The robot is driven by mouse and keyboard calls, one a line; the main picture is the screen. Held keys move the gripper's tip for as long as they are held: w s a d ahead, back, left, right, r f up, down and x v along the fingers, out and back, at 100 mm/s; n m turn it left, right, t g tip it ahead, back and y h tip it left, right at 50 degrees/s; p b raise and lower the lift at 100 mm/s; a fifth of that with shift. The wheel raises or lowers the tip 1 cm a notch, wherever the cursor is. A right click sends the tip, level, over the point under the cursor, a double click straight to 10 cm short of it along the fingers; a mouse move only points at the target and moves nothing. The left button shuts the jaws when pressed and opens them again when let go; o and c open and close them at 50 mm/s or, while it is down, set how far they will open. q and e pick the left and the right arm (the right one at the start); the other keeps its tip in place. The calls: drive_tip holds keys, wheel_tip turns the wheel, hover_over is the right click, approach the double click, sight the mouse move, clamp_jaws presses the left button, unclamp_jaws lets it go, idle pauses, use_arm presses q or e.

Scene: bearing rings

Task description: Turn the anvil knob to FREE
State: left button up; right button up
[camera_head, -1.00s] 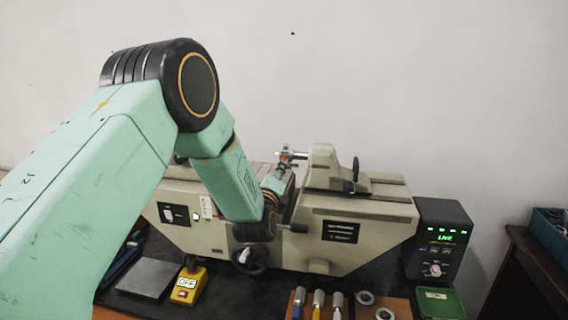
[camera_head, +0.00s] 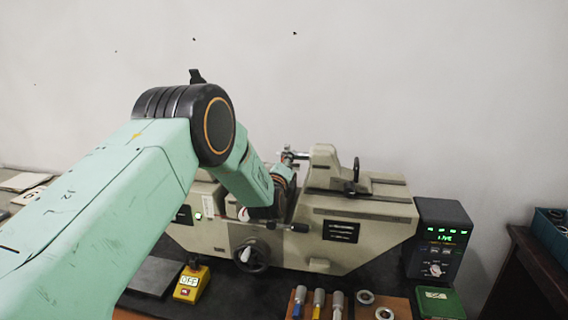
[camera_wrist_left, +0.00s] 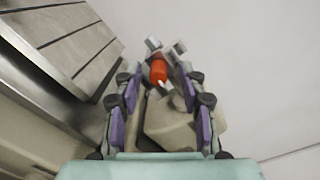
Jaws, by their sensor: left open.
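The measuring machine (camera_head: 345,205) stands on the bench, long and beige. A small red knob-like part (camera_wrist_left: 159,70) with a white mark, likely the anvil knob, sits among grey metal pieces in the left wrist view. In the head view the grey fitting (camera_head: 289,155) shows small above the machine bed, with little red visible. My left gripper (camera_wrist_left: 160,88) is open, its purple-padded fingers on either side of the line to the red part, which lies just past the fingertips. Contact cannot be told. In the head view my forearm hides part of the machine. My right gripper is not in view.
A beige block (camera_head: 325,168) with a black lever stands right of the fitting. A handwheel (camera_head: 250,254) projects from the machine's front. A display box (camera_head: 440,240) with green readings stands at right. A yellow OFF box (camera_head: 190,284) and several tools lie in front.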

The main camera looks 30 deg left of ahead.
use_arm(q)
drive_tip(key=shift+w+a+f, duration=0.1)
drive_tip(key=shift+a+f, duration=0.05)
drive_tip(key=shift+a, duration=0.1)
drive_tip(key=shift+d+r, duration=0.2)
drive_tip(key=shift+d, duration=0.1)
drive_tip(key=c, duration=0.4)
drive_tip(key=shift+a, duration=0.2)
drive_tip(key=c, duration=0.4)
clamp_jaws()
drive_tip(key=shift+d, duration=0.1)
